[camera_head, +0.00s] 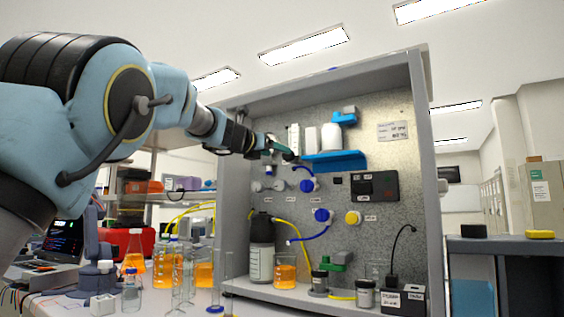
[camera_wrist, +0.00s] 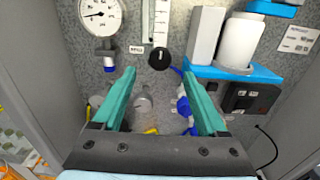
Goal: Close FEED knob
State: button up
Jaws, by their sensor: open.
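A round black knob (camera_wrist: 160,58) with a pale mark sits on the panel below a clear flow tube, beside a small white label (camera_wrist: 138,49) that is too small to read surely. My gripper (camera_wrist: 158,73) is open and empty, its two green fingers pointing at the panel. In the wrist view the knob shows just beyond the gap between the fingertips, and no contact is visible. In the head view my gripper (camera_head: 284,151) is at the panel's upper left part, and I cannot make out the black knob there.
A pressure gauge (camera_wrist: 101,14) is left of the knob. A blue shelf (camera_head: 336,161) with white containers is to the right. Blue knobs (camera_head: 321,215) and a yellow knob (camera_head: 352,217) are lower. Bottles and an orange beaker (camera_head: 285,274) stand below.

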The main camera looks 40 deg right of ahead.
jog(key=shift+v, duration=1.1)
